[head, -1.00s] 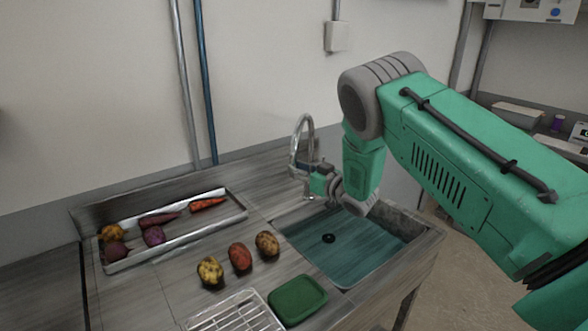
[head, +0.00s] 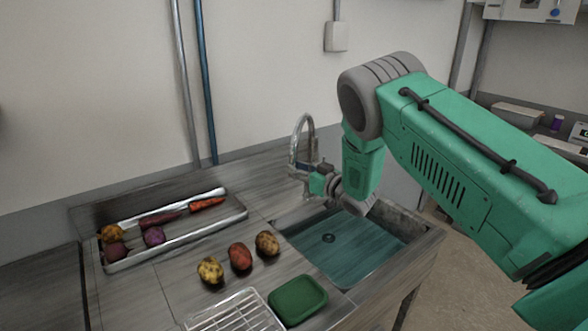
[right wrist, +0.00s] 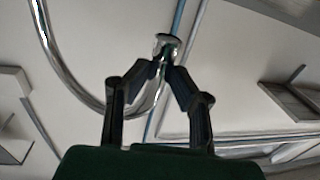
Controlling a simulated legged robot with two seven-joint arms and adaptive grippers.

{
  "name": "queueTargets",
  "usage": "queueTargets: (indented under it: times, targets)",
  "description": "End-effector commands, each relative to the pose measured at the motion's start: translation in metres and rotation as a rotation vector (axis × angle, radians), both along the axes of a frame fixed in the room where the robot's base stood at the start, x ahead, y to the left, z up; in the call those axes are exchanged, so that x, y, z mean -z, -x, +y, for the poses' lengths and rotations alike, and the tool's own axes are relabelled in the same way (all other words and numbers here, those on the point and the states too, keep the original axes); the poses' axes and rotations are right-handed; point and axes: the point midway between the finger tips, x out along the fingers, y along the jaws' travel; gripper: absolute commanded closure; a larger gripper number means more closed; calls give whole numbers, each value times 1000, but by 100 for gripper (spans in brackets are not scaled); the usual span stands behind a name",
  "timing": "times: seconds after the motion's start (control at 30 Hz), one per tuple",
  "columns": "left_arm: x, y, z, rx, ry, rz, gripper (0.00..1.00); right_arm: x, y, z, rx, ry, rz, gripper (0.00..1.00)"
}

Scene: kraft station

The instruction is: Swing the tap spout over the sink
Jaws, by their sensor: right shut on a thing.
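The chrome tap (head: 303,122) stands behind the sink, its curved spout arching up and over near the back left corner of the basin. The sink (head: 345,262) is a rectangular basin with a bluish floor and a round drain (head: 328,239). My right gripper (head: 306,172) is at the tap, beside the lower end of the spout. In the right wrist view its two fingers (right wrist: 166,80) close on the spout's chrome end (right wrist: 166,42); the curved tube (right wrist: 70,80) runs off to the left. In the head view the wrist partly hides the contact. My left gripper is out of view.
A metal tray (head: 175,232) with several vegetables lies on the left of the counter. Three potatoes (head: 240,257) lie left of the sink. A green sponge-like block (head: 298,300) and a wire rack (head: 235,312) are in front. The wall is close behind the tap.

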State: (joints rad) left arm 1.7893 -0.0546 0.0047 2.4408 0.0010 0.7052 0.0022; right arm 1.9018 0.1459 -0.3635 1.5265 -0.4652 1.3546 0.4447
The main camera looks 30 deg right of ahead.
Motion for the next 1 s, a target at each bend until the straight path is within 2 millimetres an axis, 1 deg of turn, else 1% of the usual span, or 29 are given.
queueTargets:
  times: [0.03, 0.07, 0.1, 0.13, 0.17, 0.53, 1.0]
  targets:
    - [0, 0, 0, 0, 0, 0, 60, -7, -2, -12, 26, 7, -14, 100]
    - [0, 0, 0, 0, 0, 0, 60, -7, -2, -12, 26, 7, -14, 100]
    - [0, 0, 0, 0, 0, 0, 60, -7, -2, -12, 26, 7, -14, 74]
    - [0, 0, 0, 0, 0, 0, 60, -7, -2, -13, 27, 6, -14, 63]
    - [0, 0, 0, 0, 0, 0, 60, -7, -2, -12, 26, 6, -14, 60]
    - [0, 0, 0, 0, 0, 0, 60, -7, 1, -2, 21, 11, -9, 60]
    - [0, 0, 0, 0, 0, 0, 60, -7, 2, 1, 15, 8, -8, 60]
